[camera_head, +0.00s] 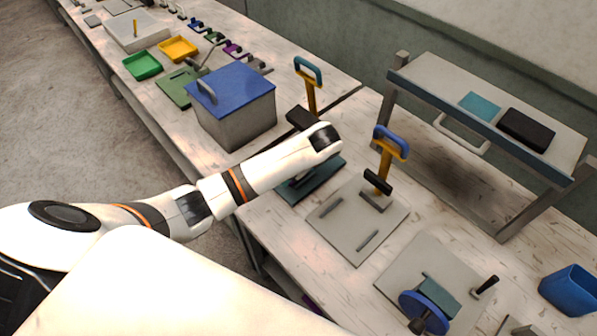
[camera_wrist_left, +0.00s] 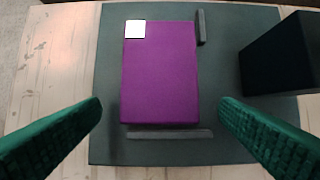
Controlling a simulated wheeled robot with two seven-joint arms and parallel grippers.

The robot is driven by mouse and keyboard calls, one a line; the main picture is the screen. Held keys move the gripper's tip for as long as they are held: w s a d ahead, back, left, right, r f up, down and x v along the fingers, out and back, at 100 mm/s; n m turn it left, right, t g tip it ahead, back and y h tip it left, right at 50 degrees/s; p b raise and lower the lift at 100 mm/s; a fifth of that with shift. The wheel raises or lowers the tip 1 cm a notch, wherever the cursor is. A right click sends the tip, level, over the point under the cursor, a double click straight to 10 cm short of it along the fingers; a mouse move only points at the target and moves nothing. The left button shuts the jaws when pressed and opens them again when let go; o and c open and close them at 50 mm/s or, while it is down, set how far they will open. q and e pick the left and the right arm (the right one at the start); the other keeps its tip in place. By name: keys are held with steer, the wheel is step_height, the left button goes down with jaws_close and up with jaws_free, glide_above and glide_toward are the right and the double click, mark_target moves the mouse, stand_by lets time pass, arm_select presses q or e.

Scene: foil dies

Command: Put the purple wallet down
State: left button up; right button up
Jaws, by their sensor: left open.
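The purple wallet (camera_wrist_left: 160,80) is a flat rectangle with a small white square at its upper left corner. In the left wrist view it lies on a dark green plate (camera_wrist_left: 110,150), beside a short grey rail at its upper right and above a longer grey rail (camera_wrist_left: 168,134) near its lower edge. My left gripper (camera_wrist_left: 160,108) is open, its green fingers apart on either side of the wallet and not touching it. In the head view the plate (camera_head: 330,173) shows partly under my left arm, which hides the wallet and fingers. My right gripper is not in view.
A dark block (camera_wrist_left: 280,55) stands at the plate's right in the wrist view. In the head view, a lever press with a blue handle (camera_head: 390,140) stands to the right. A grey box with a blue lid (camera_head: 240,85) is behind left. A raised shelf (camera_head: 450,85) stands at the right.

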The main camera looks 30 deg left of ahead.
arm_select(q)
steer(key=p+v, duration=0.1)
steer(key=v, duration=0.9)
steer(key=shift+r+p, duration=0.35)
steer(key=shift+d, duration=0.1)
steer(key=shift+s+f, duration=0.1)
steer(key=shift+s, duration=0.05)
